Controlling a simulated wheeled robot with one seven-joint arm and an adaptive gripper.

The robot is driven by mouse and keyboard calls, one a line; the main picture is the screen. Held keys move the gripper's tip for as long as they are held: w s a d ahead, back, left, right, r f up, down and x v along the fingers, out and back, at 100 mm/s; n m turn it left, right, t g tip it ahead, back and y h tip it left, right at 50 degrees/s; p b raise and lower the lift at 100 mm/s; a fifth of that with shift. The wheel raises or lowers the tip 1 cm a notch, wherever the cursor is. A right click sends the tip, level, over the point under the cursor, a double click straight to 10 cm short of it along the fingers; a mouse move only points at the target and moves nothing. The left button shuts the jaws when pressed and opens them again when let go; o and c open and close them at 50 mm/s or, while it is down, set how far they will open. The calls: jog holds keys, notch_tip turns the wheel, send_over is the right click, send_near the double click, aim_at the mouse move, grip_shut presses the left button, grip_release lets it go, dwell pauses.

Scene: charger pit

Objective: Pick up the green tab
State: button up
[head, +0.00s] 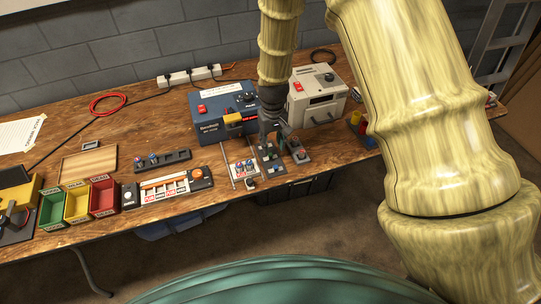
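My gripper (273,140) points down over the bench, just in front of the blue box, with its fingers low over small dark plates. The view is too small to tell whether its fingers are apart or closed. A small dark green piece (294,142), which may be the green tab, stands close to the right of the fingers on a small dark plate (301,156). Its edges are unclear, and I cannot tell whether the gripper touches it. Another dark plate (270,165) lies under the gripper.
A blue box (207,127) and a beige box (325,108) stand behind. Green (52,210), yellow (77,205) and red (103,197) bins stand at left.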

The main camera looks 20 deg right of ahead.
aim_at(270, 155)
jog(key=f, duration=0.1)
jog(key=f+p, duration=0.1)
jog(key=f, duration=0.1)
jog(key=shift+w+a+f, duration=0.1)
jog(key=shift+a+f, duration=0.05)
jog(key=shift+a, duration=0.2)
jog(key=shift+f+p, duration=0.35)
jog(key=shift+f, duration=0.6)
jog(key=c, duration=0.8)
